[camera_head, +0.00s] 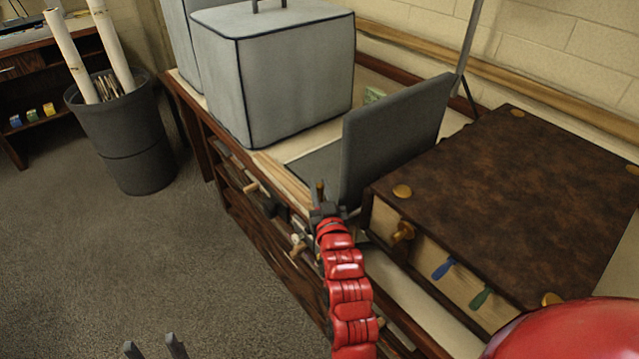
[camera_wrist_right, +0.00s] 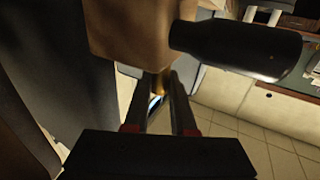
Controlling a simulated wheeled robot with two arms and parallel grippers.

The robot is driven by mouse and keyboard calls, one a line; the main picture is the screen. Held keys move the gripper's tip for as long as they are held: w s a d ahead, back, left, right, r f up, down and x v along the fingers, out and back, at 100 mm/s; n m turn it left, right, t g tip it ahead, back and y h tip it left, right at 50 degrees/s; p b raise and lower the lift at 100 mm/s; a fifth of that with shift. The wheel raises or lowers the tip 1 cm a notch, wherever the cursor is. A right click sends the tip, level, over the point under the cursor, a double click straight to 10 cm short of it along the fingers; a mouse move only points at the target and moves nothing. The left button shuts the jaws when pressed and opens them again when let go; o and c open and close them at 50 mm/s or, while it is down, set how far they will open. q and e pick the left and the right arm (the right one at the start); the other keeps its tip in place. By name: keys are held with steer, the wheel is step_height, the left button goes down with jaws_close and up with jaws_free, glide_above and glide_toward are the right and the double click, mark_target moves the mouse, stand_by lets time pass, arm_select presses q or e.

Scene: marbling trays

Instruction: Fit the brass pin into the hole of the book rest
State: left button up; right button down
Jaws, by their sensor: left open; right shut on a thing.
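The brass pin (camera_head: 320,187) stands upright at the tip of my right gripper (camera_head: 322,207), which is shut on it at the table's front edge. In the right wrist view the pin (camera_wrist_right: 160,84) shows between the fingers of that gripper (camera_wrist_right: 160,100), with its far end close to a tan block (camera_wrist_right: 130,30); I cannot tell if they touch. A grey L-shaped stand (camera_head: 390,130), which looks like the book rest, is just right of and behind the right gripper. Its hole is not visible. My left gripper (camera_head: 155,347) is open and empty over the floor at the bottom edge.
A large brown brass-cornered box (camera_head: 530,190) fills the table's right side. A grey covered cube (camera_head: 275,75) stands at the back left. A dark bin (camera_head: 120,135) with rolls stands on the floor. A black cylinder (camera_wrist_right: 235,48) juts beside the tan block in the wrist view.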

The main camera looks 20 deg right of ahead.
stand_by(0.4)
steer(key=c, duration=0.7)
jaws_free()
steer(key=s+p, duration=0.1)
steer(key=s, duration=0.4)
steer(key=s+a+p, duration=0.1)
steer(key=s+p, duration=0.1)
steer(key=s, duration=0.4)
steer(key=s+a+p, duration=0.1)
steer(key=s+p, duration=0.1)
steer(key=s, duration=0.4)
steer(key=shift+s+a, duration=0.1)
steer(key=shift+s, duration=0.05)
